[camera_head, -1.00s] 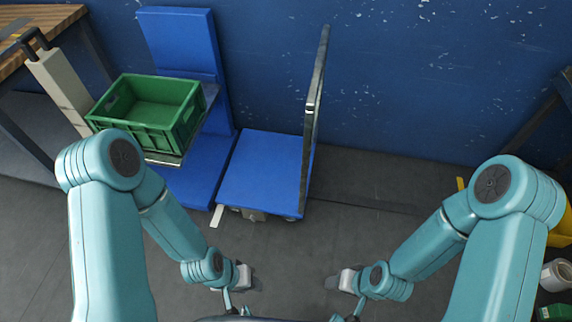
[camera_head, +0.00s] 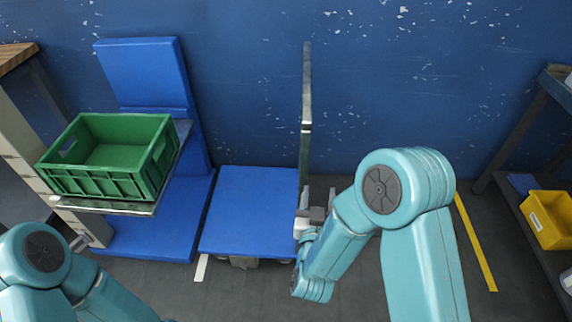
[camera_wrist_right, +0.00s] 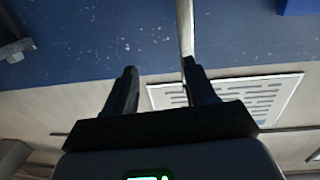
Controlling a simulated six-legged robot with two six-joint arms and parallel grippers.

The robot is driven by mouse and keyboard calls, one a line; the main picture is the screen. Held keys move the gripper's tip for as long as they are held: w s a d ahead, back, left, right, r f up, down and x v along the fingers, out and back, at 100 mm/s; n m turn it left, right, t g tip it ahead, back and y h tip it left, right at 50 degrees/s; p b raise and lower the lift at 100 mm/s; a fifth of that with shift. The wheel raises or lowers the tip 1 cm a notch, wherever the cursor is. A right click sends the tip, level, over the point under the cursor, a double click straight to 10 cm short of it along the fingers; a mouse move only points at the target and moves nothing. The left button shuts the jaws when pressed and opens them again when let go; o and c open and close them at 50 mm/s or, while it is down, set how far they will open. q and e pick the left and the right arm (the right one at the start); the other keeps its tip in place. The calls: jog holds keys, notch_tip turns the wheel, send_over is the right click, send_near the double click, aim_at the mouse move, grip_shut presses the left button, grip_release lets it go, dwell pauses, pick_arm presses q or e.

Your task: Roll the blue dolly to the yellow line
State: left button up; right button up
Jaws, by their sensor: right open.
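The blue dolly (camera_head: 250,212) is a flat blue platform on the floor by the blue wall. Its tall upright handle (camera_head: 305,100) rises at the platform's right side. The yellow line (camera_head: 474,242) lies on the floor to the right of the dolly, with a gap between. My right gripper (camera_head: 317,200) is close beside the lower part of the handle, on its right. In the right wrist view my right gripper (camera_wrist_right: 160,70) is open, and the handle (camera_wrist_right: 185,25) runs to its right fingertip. I cannot tell whether they touch. My left gripper is out of view.
A green crate (camera_head: 110,155) rests on a raised shelf by a blue padded stand (camera_head: 150,75) left of the dolly. A short white line (camera_head: 200,268) marks the floor at the dolly's left. A shelf with a yellow bin (camera_head: 550,218) stands at the right.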

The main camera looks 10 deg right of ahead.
aim_at(305, 155)
jog(key=shift+n+t+y, duration=0.3)
jog(key=shift+t+y, duration=0.1)
jog(key=shift+y, duration=0.1)
jog(key=a+x, duration=0.1)
jog(key=x, duration=0.4)
jog(key=a+b+x, duration=0.1)
jog(key=x, duration=0.4)
jog(key=w+a+f+x, duration=0.1)
jog(key=x, duration=0.4)
jog(key=shift+w+a+f+b, duration=0.1)
jog(key=shift+w+a+b, duration=0.1)
jog(key=shift+b, duration=0.1)
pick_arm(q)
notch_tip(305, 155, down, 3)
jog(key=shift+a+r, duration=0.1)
pick_arm(e)
grip_shut()
jog(key=shift+d, duration=0.15)
